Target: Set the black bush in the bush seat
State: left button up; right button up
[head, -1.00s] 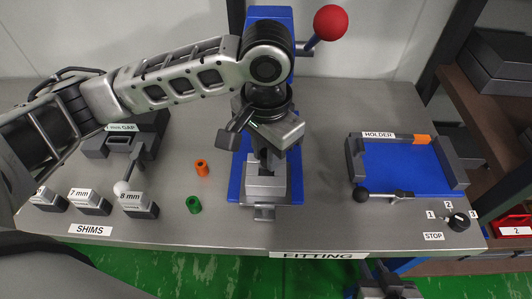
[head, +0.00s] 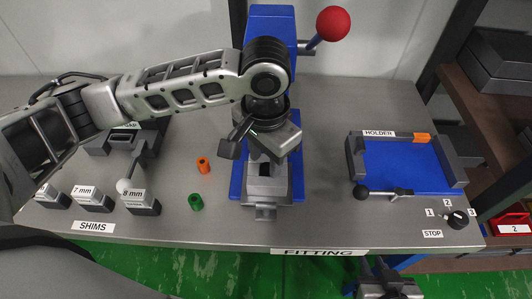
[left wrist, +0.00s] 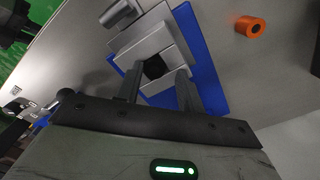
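The blue press (head: 270,28) stands at the back middle of the table, with a grey metal block (head: 266,192) on its base. My left gripper (head: 262,152) is over this block, under the press head. In the left wrist view its two fingers (left wrist: 160,72) are apart, with a gap between them. A dark patch (left wrist: 154,67) shows in the grey block between the fingertips; I cannot tell whether it is the black bush or the empty opening of the seat. My right gripper (head: 388,288) is at the bottom edge, partly cut off.
An orange bush (head: 203,165) and a green bush (head: 196,202) stand left of the press. Shim blocks (head: 90,197) are at the front left. A blue holder (head: 405,168) and a knob (head: 457,220) are at right. A red-ball lever (head: 333,23) rises behind.

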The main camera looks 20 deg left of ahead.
aim_at(268, 164)
pick_arm(q)
jog(key=shift+s+d+f, duration=0.1)
jog(key=shift+d+f, duration=0.05)
jog(key=shift+d, duration=0.1)
pick_arm(e)
jog(key=shift+f, duration=0.1)
pick_arm(q)
notch_tip(268, 164, up, 13)
jog(key=shift+r+p, duration=0.2)
jog(key=shift+p, duration=0.2)
pick_arm(e)
jog(key=shift+s+d, duration=0.1)
dwell(0.3)
